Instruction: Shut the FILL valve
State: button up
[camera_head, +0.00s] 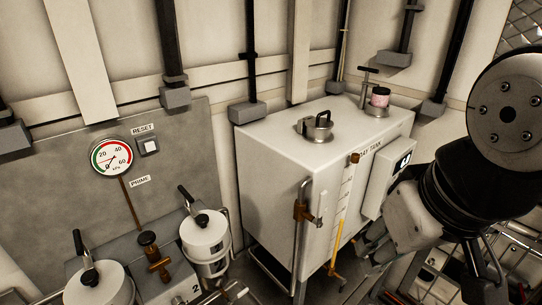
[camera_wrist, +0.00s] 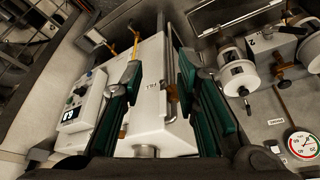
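A brass valve (camera_head: 301,212) sits on the upright pipe at the left front edge of the white day tank (camera_head: 265,185). A pale upright piece (camera_head: 320,207) beside it looks like its lever, roughly parallel to the pipe. I take this to be the FILL valve; a small label (camera_wrist: 152,86) near it in the wrist view is too small to read surely. In the head view my gripper is at the tank's right, mostly dark.
A sight tube (camera_head: 345,215) with yellow liquid and a control box (camera_head: 387,180) are on the tank front. A gauge (camera_head: 111,157) is on the left panel. White canisters (camera_head: 205,232) and brass fittings crowd the lower left. A metal cage rack (camera_head: 510,250) stands at lower right.

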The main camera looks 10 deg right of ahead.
notch_tip(320, 180, up, 5)
jog(key=m+g+p, duration=0.4)
jog(key=m+p, duration=0.3)
jog(key=m, duration=0.5)
send_over(324, 191)
notch_tip(324, 191, down, 14)
jog(key=shift+r+p, duration=0.25)
jog(key=shift+p, duration=0.35)
grip_shut()
